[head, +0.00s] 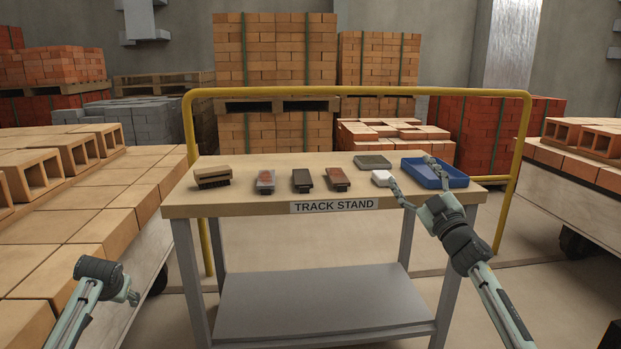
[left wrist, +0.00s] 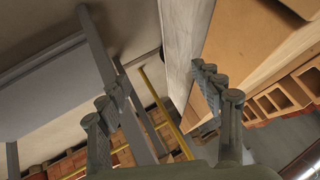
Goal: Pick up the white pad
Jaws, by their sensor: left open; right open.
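The white pad (head: 382,178) lies on the wooden top of the track stand (head: 240,205), right of its middle and left of a blue tray. My right gripper (head: 412,182) is over the right part of the stand. One finger is beside the pad's right side and the other is by the blue tray; whether the near finger touches the pad is too small to tell. The right gripper is open. My left gripper (head: 132,292) hangs low at the left, away from the stand; in the left wrist view its fingers (left wrist: 165,95) are apart with nothing between them.
A blue tray (head: 458,181) and a grey-green flat block (head: 372,162) sit near the pad. A brush (head: 213,178) and several small blocks (head: 303,180) line the stand's left and middle. A yellow rail (head: 350,91) rises behind. Hollow bricks (head: 35,175) stand at left.

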